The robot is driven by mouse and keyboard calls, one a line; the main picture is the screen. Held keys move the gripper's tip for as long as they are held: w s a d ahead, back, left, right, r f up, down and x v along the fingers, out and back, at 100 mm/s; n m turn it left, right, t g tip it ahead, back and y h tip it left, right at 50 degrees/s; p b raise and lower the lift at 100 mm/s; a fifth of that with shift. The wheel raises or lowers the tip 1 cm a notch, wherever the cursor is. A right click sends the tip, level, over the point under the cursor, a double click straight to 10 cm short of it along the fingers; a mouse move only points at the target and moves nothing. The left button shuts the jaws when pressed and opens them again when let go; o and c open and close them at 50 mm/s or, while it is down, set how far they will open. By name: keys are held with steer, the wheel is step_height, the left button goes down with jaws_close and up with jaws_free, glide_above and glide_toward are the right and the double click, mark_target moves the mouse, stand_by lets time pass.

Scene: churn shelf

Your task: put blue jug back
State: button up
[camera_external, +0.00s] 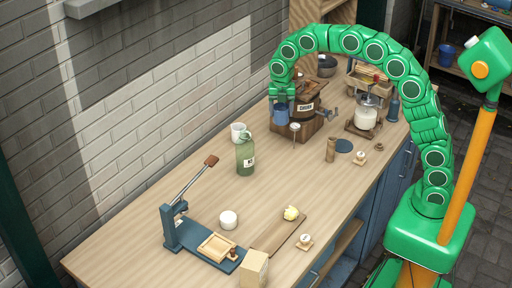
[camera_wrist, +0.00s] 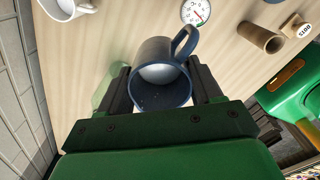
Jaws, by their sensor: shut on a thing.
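The blue jug (camera_external: 281,117) hangs below my gripper (camera_external: 282,98) in the external view, in front of the wooden churn and beside its base. In the wrist view the jug (camera_wrist: 153,50) sits between the two dark fingers of my gripper (camera_wrist: 163,88), which is shut on it.
The middle of the table is mostly clear.

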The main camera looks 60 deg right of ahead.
steer(key=s+a+f+n, duration=0.1)
steer(key=s, duration=1.6)
steer(key=s+a+f, duration=0.1)
steer(key=s+f, duration=0.1)
steer(key=s, duration=1.6)
steer(key=shift+w+a+f, duration=0.55)
steer(key=shift+w+f, duration=1.05)
steer(key=shift+w, duration=0.65)
steer(key=shift+w+a+f, duration=0.55)
steer(key=shift+w+f, duration=1.05)
steer(key=shift+w, duration=0.7)
steer(key=shift+w+a+f, duration=0.55)
steer(key=shift+w+f, duration=1.05)
steer(key=shift+w, duration=0.65)
steer(key=shift+w+f, duration=0.1)
steer(key=shift+f, duration=1.55)
steer(key=shift+f, duration=0.15)
steer(key=o, duration=1.4)
steer(key=shift+c, duration=0.2)
